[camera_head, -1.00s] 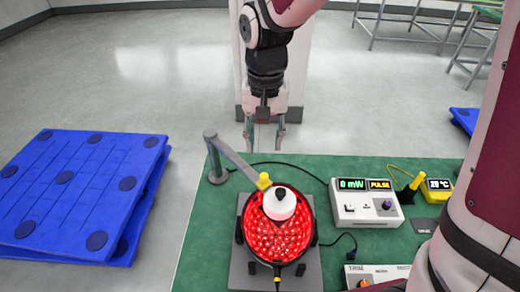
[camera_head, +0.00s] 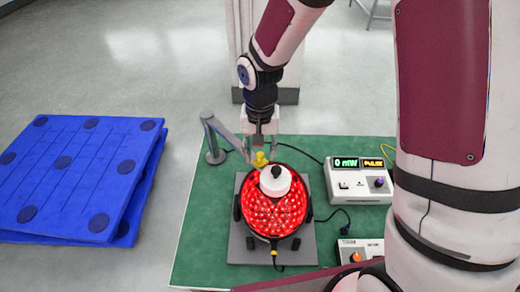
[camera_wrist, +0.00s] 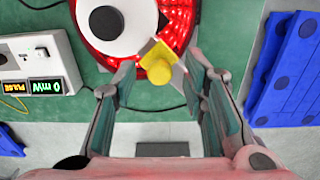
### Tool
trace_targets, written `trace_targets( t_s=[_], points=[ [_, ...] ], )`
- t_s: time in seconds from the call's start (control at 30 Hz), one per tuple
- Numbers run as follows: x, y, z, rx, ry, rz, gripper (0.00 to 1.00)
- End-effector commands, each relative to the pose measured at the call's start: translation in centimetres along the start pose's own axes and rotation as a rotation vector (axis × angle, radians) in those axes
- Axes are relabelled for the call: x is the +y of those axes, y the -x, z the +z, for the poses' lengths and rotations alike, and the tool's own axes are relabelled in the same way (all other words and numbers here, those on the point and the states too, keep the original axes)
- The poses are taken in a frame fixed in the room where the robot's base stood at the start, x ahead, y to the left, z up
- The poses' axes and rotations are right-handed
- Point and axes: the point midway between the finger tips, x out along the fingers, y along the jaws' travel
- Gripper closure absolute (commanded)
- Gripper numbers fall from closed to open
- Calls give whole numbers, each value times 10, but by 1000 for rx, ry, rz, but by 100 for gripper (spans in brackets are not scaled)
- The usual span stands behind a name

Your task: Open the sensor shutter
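A white round sensor body (camera_head: 274,182) with a black cap sits over a lamp head of glowing red cells (camera_head: 272,214). In the wrist view the sensor body (camera_wrist: 117,25) is at the top, with its black round centre. A yellow knob (camera_head: 260,159) on a yellow tab sits at the sensor's edge, by the end of the grey post's arm; I take it to be the shutter handle. My gripper (camera_head: 260,148) points down just behind it. In the wrist view my gripper (camera_wrist: 162,68) is open, its fingertips either side of the yellow knob (camera_wrist: 158,68). I cannot tell whether they touch it.
A grey post (camera_head: 215,156) with a jointed arm stands left of my gripper. A meter (camera_head: 360,186) on the right reads 0 mW and PULSE. Another box (camera_head: 360,250) and cables lie on the green mat (camera_head: 205,240). Blue pallets (camera_head: 70,180) lie left.

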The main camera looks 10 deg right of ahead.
Motion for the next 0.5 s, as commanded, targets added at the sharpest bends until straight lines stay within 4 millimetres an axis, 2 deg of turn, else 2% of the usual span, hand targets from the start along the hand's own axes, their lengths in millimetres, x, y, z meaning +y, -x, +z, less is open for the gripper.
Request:
trace_targets(
  t_s=[0.03, 0.2, 0.4, 0.5],
  points=[
    [0, 0, 0, 0, 0, 0, 61],
    [0, 0, 0, 0, 0, 0, 99],
    [0, 0, -1, 0, 0, 0, 100],
    [-8, -1, -10, 2, 1, -1, 100]
  ],
)
